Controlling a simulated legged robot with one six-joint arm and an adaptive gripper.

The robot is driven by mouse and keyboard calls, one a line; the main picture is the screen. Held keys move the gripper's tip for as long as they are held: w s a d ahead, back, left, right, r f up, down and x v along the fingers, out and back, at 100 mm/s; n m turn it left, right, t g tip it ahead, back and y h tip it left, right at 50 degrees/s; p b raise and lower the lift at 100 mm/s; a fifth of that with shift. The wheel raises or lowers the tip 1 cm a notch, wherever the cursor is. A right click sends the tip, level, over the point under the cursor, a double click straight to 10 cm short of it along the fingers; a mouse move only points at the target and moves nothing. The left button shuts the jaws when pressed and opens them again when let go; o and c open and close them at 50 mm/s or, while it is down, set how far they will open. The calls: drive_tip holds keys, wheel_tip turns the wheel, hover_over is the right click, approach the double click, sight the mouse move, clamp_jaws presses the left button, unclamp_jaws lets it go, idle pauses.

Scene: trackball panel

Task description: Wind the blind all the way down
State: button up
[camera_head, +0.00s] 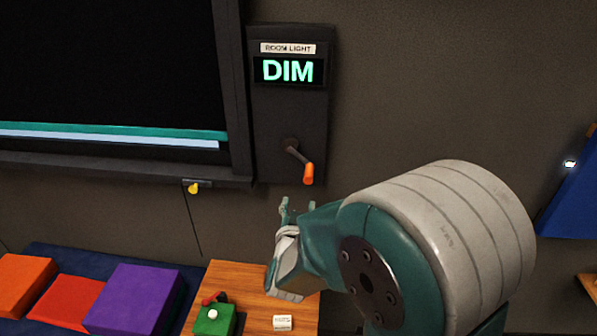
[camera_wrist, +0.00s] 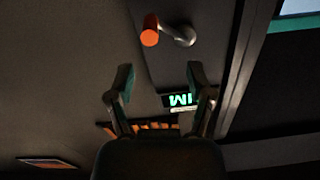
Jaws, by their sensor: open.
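The black blind (camera_head: 105,60) covers most of the framed opening at the upper left. A teal bar (camera_head: 110,132) runs along its lower edge, with a thin pale strip (camera_head: 110,141) below. The crank (camera_head: 293,149) on the dark wall panel (camera_head: 290,115) points down and right, ending in an orange handle (camera_head: 309,173); the handle also shows in the wrist view (camera_wrist: 150,37). The display (camera_head: 289,71) reads DIM under a ROOM LIGHT label. My gripper (camera_head: 298,206) is open and empty, just below the handle and apart from it. Its fingers (camera_wrist: 160,75) are spread in the wrist view.
Below are a wooden table (camera_head: 240,276) with a green trackball box (camera_head: 214,319) and orange, red and purple blocks (camera_head: 133,299). A blue panel (camera_head: 575,195) stands at right. The wall around the crank is clear.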

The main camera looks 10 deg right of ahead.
sight(307, 177)
drive_tip(key=x, duration=1)
drive_tip(key=shift+d, duration=0.35)
drive_tip(key=shift+w+d+r, duration=0.1)
drive_tip(key=shift+w, duration=0.15)
drive_tip(key=shift+w+d, duration=0.1)
drive_tip(key=shift+d, duration=0.6)
drive_tip(key=c, duration=0.8)
drive_tip(key=shift+a, duration=0.2)
clamp_jaws()
drive_tip(key=shift+a, duration=0.15)
